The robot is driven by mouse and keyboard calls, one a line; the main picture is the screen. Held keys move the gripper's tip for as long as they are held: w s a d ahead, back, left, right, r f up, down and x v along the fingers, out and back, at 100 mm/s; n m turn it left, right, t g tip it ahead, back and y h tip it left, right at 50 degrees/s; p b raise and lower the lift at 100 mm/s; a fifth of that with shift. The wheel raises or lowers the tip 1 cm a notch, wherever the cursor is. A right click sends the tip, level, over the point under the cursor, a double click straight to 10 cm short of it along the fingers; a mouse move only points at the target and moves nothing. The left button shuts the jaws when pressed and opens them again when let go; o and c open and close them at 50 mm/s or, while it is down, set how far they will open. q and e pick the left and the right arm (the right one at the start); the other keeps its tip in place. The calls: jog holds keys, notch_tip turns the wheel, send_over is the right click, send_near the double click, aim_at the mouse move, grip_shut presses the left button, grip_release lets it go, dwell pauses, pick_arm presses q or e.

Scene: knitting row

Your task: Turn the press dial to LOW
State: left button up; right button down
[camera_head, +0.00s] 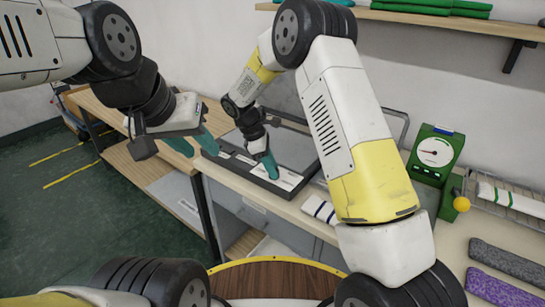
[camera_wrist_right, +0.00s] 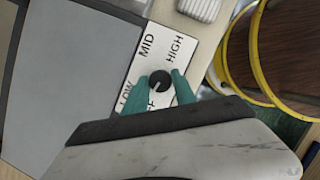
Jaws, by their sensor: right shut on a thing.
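The press (camera_head: 296,150) is a flat grey slab with a dark frame on the bench. Its white label plate (camera_head: 288,180) is at its front edge. In the right wrist view the black round dial (camera_wrist_right: 160,80) sits on this plate, with MID, HIGH and LOW printed around it and a partly covered label ending in FF. The dial's pointer mark is too small to read surely. My right gripper (camera_wrist_right: 162,91) has its teal fingers on both sides of the dial, shut on it; it also shows in the head view (camera_head: 270,168). My left gripper (camera_head: 193,145) hangs open and empty left of the press.
Striped white cloth (camera_head: 321,210) lies just right of the press. Grey and purple knitted pieces (camera_head: 497,289) lie at the right front. A shelf (camera_head: 430,17) is above.

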jog(key=m, duration=0.1)
jog(key=m+g, duration=0.1)
jog(key=m, duration=0.1)
jog(key=m+g, duration=0.1)
jog(key=m, duration=0.1)
jog(key=shift+w+y, duration=0.25)
jog(key=shift+y, duration=0.15)
jog(key=shift+d+m+g+y, duration=0.1)
jog(key=shift+m+g+y, duration=0.2)
jog(key=shift+m, duration=0.9)
jog(key=shift+m+g+y, duration=0.2)
jog(key=shift+m+g, duration=0.2)
jog(key=shift+m, duration=0.8)
jog(key=c, duration=1)
grip_release()
jog(key=shift+c, duration=0.2)
jog(key=shift+r, duration=0.1)
jog(key=v, duration=0.7)
jog(key=shift+w+r, duration=0.2)
jog(key=shift+r, duration=0.1)
